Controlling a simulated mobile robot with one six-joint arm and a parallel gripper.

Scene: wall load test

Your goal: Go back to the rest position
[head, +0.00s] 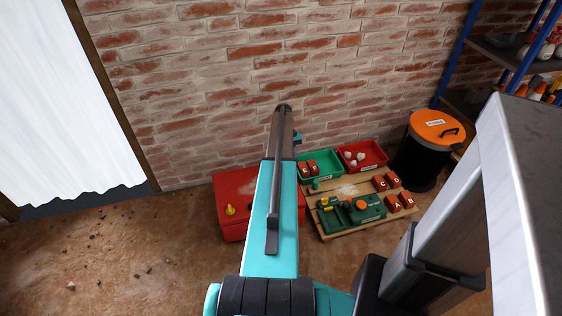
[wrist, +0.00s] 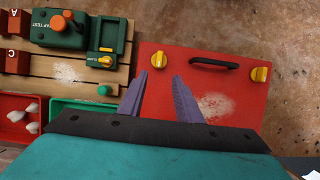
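My gripper (wrist: 160,75) shows in the wrist view with its two purple-grey fingers apart and nothing between them. It hangs above the red box (wrist: 208,128), which has a black handle and yellow knobs on its top. In the head view my arm rises in the middle and partly covers the red box (head: 226,190). My gripper cannot be made out there, as the arm hides it.
A black bin (head: 418,168) with an orange lid stands right. A brick wall (head: 220,60) is behind; floor at left is open.

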